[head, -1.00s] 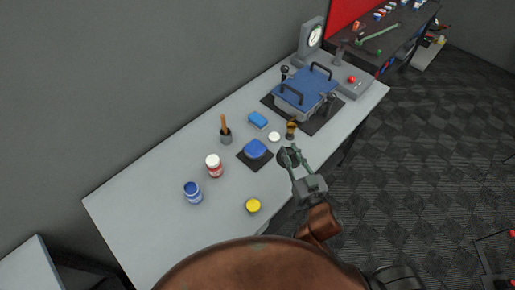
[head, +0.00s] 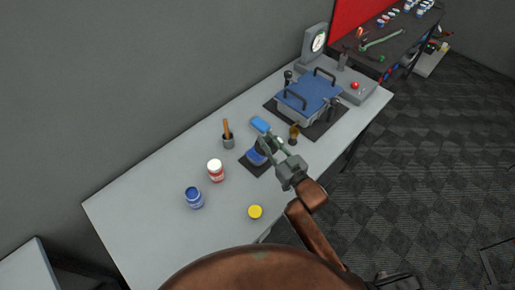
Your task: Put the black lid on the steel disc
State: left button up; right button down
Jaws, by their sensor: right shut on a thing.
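My right gripper (head: 268,147) is above the bench beside a blue rounded block on a black mat. It is shut on a small dark round thing, which looks like the black lid (head: 261,145). The lid hangs over the blue block (head: 255,157) and hides part of it. A small pale disc (head: 279,140), which may be the steel disc, lies just behind the gripper fingers and is partly hidden by them. I cannot tell whether the lid touches anything. My left gripper is not in view.
A red-and-white jar (head: 216,171), a blue jar (head: 194,198) and a yellow tin (head: 255,212) stand nearer. The blue-topped press (head: 308,95) is behind.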

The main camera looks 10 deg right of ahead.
aim_at(258, 148)
jog(key=w+a+f, duration=0.1)
jog(key=f, duration=0.1)
jog(key=w+f, duration=0.1)
jog(key=w+a+f+b, duration=0.1)
jog(key=w+f, duration=0.1)
jog(key=shift+a+f, duration=0.3)
jog(key=shift+f, duration=0.05)
jog(key=shift+f+b, duration=0.4)
jog(key=shift+f, duration=1.25)
jog(key=shift+f, duration=0.1)
jog(key=c, duration=1.7)
grip_release()
jog(key=shift+c, duration=0.2)
jog(key=shift+s, duration=0.1)
jog(key=v, duration=1.1)
jog(key=shift+s+p, duration=0.35)
jog(key=shift+d, duration=0.1)
